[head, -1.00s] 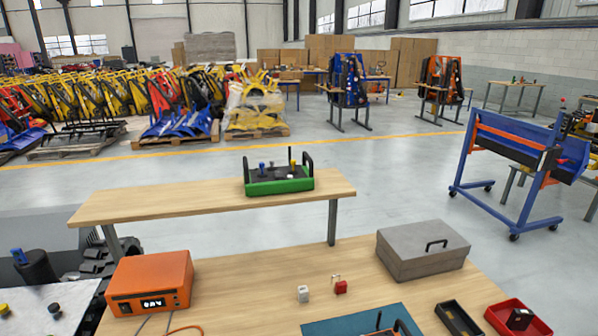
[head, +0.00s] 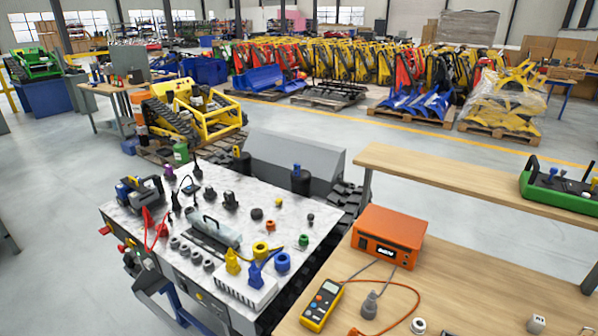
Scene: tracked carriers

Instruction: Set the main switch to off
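I cannot pick out for certain which part is the main switch. Small red knobs (head: 105,230) stick out from the left side of a grey cabinet with a marble-look top (head: 150,212); they are too small to read their setting. A yellow tracked carrier (head: 200,112) stands on the floor behind it. A green control box (head: 560,190) with levers is partly cut off at the right, on a raised wooden shelf (head: 440,172). My gripper is not in view.
The marble-look top carries several fittings, a white block (head: 243,288) and a grey cylinder (head: 215,230). An orange box (head: 388,238) with a display and a yellow meter (head: 322,305) stand on the wooden bench (head: 450,290). Open floor (head: 50,190) lies at left.

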